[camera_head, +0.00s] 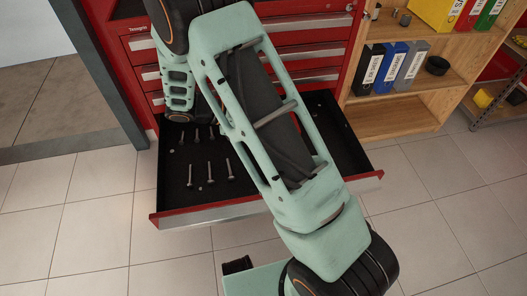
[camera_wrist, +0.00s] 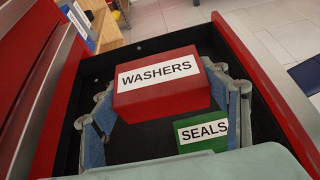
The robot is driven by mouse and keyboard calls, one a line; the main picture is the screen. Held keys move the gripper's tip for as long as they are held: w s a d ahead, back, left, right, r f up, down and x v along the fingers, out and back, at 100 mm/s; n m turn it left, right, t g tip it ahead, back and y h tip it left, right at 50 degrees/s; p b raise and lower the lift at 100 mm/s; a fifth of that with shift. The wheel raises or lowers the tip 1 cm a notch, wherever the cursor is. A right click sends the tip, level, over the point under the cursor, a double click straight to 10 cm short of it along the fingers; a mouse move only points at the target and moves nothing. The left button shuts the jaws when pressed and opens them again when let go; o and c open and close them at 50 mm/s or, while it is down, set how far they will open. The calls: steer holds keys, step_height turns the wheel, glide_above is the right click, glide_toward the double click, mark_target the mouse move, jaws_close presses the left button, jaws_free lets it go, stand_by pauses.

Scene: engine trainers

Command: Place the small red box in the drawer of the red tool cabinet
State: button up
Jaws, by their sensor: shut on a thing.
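The small red box (camera_wrist: 160,98) has a white "WASHERS" label and sits between the two fingers of my gripper (camera_wrist: 163,98) in the wrist view. My gripper is shut on it. The box is over the black inside of the open drawer (camera_wrist: 125,150); I cannot tell whether it touches the drawer floor. In the head view the drawer (camera_head: 220,213) is pulled out of the red tool cabinet (camera_head: 115,62). My arm crosses over the drawer there and hides the box and gripper.
A green "SEALS" box (camera_wrist: 202,134) lies in the drawer, close to the red box and the right finger. Several bolts (camera_head: 211,170) lie in the drawer's left part. A wooden shelf (camera_head: 395,121) with binders (camera_head: 391,66) stands right of the cabinet. The tiled floor in front is clear.

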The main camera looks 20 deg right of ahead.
steer(key=shift+w, duration=0.25)
steer(key=shift+d, duration=0.2)
steer(key=b+x, duration=0.1)
steer(key=x, duration=0.3)
steer(key=w+f+b+x, duration=0.1)
steer(key=b+x, duration=0.1)
steer(key=x, duration=0.3)
steer(key=w+f+b+x, duration=0.1)
steer(key=x, duration=0.4)
steer(key=shift+a, duration=0.35)
steer(key=f, duration=0.1)
steer(key=d+f+b, duration=0.1)
steer(key=f, duration=0.1)
steer(key=f+b, duration=0.1)
steer(key=shift+w+d+f, duration=0.1)
steer(key=shift+d+f, duration=0.05)
steer(key=shift+d, duration=0.15)
steer(key=shift+f, duration=0.25)
